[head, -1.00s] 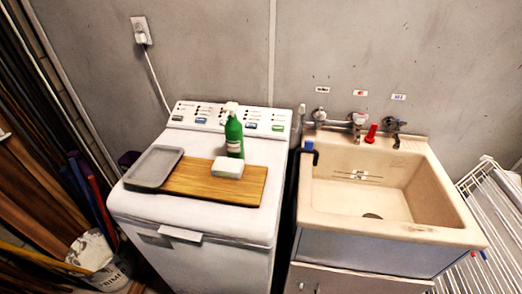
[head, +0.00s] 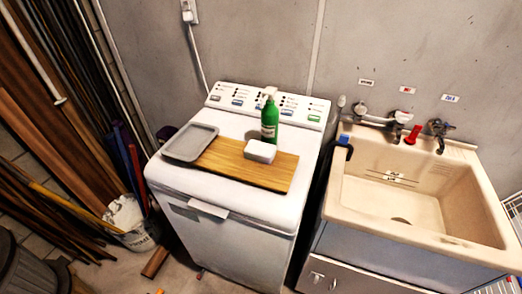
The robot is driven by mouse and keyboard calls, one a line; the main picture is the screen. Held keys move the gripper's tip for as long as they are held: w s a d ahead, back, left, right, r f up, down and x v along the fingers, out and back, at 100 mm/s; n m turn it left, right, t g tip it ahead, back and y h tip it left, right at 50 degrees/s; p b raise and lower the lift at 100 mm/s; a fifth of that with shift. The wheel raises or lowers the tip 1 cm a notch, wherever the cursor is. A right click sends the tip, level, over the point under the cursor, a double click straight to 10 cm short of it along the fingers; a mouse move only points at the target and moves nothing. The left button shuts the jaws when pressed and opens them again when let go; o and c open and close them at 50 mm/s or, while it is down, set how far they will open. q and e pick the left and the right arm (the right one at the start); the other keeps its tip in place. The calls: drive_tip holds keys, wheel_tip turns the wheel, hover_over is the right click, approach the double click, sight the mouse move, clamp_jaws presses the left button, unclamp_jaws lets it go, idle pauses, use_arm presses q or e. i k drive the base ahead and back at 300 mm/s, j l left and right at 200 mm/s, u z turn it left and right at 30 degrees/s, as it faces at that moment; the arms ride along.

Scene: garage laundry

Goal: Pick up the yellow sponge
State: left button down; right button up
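No clearly yellow sponge shows. A small pale, whitish block (head: 260,151), which may be the sponge, lies on a wooden board (head: 225,160) on top of the white washing machine (head: 240,205). A green spray bottle (head: 269,122) stands upright just behind the block. A grey tray (head: 190,142) lies at the left end of the board. Neither of my grippers is in the head view.
A beige sink (head: 420,232) with taps stands to the right of the washer, with a narrow dark gap between them. A white bucket (head: 139,238), leaning planks (head: 60,100) and a dark bin (head: 30,270) are at the left. Some floor is clear before the washer.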

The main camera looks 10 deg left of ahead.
sight(256, 150)
drive_tip(key=z, duration=0.95)
drive_tip(key=u, duration=1.4)
drive_tip(key=l+u, duration=0.55)
drive_tip(key=u, duration=0.25)
drive_tip(key=k+l+u, duration=0.15)
drive_tip(key=u, duration=0.25)
drive_tip(key=k+l+u, duration=0.1)
drive_tip(key=l+u, duration=0.3)
drive_tip(key=k, duration=0.15)
drive_tip(key=i, duration=0.5)
